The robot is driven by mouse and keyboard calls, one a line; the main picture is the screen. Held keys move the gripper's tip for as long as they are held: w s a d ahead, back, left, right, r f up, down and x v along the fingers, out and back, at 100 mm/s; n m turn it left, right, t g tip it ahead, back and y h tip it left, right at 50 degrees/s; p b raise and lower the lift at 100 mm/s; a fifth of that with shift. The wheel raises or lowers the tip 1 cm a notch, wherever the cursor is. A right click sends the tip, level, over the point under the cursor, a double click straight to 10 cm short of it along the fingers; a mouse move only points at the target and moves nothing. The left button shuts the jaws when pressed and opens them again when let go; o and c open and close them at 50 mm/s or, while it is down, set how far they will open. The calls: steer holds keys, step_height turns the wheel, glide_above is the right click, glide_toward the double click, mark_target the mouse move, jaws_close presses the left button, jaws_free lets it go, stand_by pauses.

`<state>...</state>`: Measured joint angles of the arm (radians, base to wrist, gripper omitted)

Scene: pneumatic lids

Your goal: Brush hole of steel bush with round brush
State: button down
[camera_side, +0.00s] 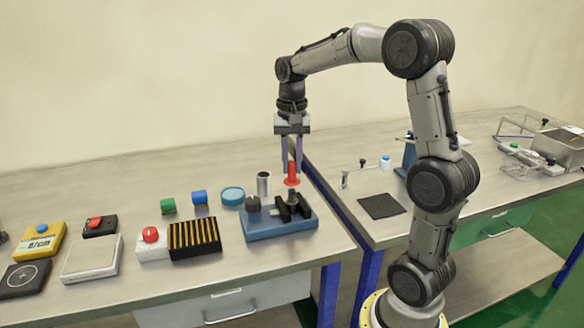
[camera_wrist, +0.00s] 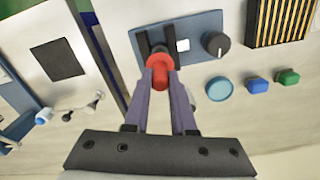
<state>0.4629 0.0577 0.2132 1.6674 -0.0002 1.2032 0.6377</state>
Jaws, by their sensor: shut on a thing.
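My gripper (camera_side: 292,169) is shut on a red handle with a wide red collar (camera_side: 292,181), which I take to be the round brush; it also shows between the fingertips in the wrist view (camera_wrist: 160,62). It is held upright above a blue clamping fixture (camera_side: 268,230) with black jaws (camera_side: 294,208) and a dark knob (camera_side: 253,204). A small grey piece (camera_side: 281,209) shows at the jaws, perhaps the steel bush or the brush's lower end; I cannot tell. The brush's bristles and the bush's hole are not clearly visible.
A metal cylinder (camera_side: 264,184) stands behind the fixture. A light-blue round dish (camera_side: 232,196), blue block (camera_side: 200,198) and green block (camera_side: 169,205) lie to its left. A black-and-yellow slotted block (camera_side: 195,239) is left of the fixture. A dark mat (camera_side: 381,205) lies on the right bench.

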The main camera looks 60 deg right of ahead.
steer(key=shift+r, duration=2.5)
steer(key=shift+s, duration=0.1)
